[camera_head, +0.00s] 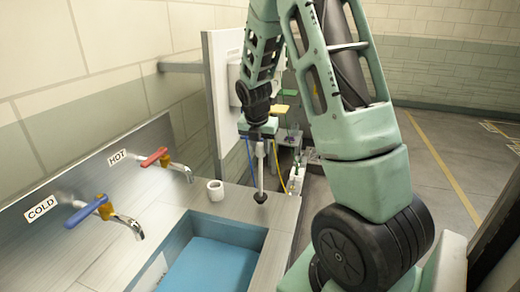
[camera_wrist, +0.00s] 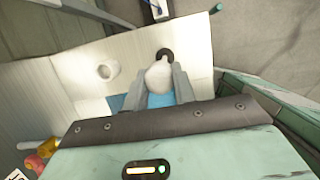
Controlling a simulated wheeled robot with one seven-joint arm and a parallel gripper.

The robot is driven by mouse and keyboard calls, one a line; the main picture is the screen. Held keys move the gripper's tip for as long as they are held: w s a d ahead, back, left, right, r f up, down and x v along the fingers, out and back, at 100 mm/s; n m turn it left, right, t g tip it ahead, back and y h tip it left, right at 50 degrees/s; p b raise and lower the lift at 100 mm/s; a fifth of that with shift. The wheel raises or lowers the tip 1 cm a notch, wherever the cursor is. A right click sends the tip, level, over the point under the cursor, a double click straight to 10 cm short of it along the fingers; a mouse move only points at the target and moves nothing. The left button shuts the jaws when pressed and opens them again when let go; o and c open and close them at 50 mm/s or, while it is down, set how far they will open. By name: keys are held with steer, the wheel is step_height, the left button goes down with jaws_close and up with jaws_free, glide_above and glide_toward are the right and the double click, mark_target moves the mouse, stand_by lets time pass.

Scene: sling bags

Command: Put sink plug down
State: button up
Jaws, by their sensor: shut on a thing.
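My gripper (camera_head: 259,138) is above the right end of the sink counter, pointing down. It is shut on the sink plug (camera_head: 260,172), a pale upright rod with a dark round foot at its lower end. In the wrist view, the sink plug's pale rounded top (camera_wrist: 159,76) sits between the two grey fingers, and its dark foot shows beyond. The foot is over or near the counter (camera_head: 236,201) beside the basin's far right corner. I cannot tell whether it touches the surface.
A blue-bottomed sink basin (camera_head: 212,264) lies in front. A white cup (camera_head: 215,190) stands on the counter left of the plug. Cold (camera_head: 104,211) and hot (camera_head: 160,160) taps project from the left. A white panel (camera_head: 222,85) rises behind. Open floor (camera_head: 470,150) lies right.

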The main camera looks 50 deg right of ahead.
steer(key=shift+f, duration=0.7)
steer(key=shift+f, duration=0.2)
steer(key=o, duration=1)
steer(key=shift+o, duration=0.2)
steer(key=shift+r, duration=0.15)
